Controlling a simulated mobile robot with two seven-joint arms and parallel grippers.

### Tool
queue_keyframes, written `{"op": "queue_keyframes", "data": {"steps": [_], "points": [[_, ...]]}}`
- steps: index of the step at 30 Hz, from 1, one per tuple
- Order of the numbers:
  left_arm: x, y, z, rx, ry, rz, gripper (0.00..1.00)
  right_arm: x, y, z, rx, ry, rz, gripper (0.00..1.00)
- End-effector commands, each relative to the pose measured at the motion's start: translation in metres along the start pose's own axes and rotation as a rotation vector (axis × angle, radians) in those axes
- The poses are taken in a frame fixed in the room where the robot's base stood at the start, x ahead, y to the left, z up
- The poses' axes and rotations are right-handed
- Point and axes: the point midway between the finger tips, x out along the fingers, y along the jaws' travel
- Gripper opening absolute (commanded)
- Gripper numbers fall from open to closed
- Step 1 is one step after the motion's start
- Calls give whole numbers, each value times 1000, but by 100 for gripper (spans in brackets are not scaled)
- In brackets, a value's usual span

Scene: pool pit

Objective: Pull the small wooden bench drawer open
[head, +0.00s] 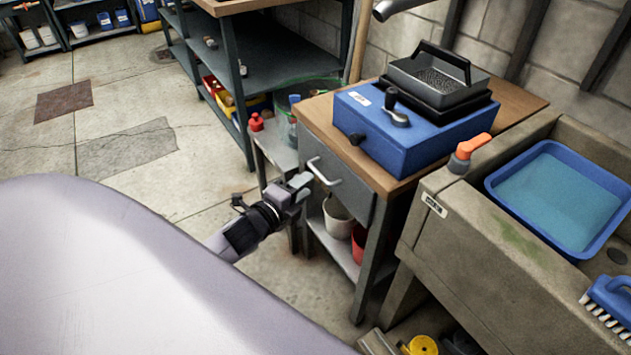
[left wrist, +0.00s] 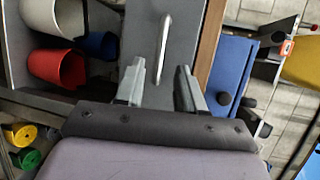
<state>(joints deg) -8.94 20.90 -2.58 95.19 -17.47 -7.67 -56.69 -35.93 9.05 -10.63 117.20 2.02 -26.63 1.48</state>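The small bench has a wooden top (head: 385,182) and a grey drawer front (head: 347,188) with a pale bar handle (head: 322,171). The drawer looks closed. My left gripper (head: 302,186) is in front of the drawer, just left of and below the handle. In the left wrist view the gripper (left wrist: 161,72) is open, with its two fingers apart. The handle (left wrist: 163,42) shows ahead, its near end lying between the fingertips in the picture. I cannot tell how much depth separates them; nothing is gripped. My right gripper is not in view.
A blue machine (head: 420,128) with a dark tray sits on the bench top. A white bucket (head: 338,218) and a red one (head: 359,245) stand on the lower shelf. A stone sink (head: 450,235) adjoins at right. Floor at left is open.

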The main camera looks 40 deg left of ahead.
Motion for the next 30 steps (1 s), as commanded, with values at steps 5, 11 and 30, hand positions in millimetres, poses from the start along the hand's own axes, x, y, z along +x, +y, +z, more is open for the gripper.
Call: {"op": "queue_keyframes", "data": {"steps": [5, 11, 30], "points": [[25, 0, 0, -2, 0, -2, 38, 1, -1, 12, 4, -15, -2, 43], [46, 1, 0, -4, 0, 1, 38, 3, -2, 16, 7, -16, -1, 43], [56, 0, 0, -5, 1, 2, 0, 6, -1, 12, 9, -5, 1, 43]]}}
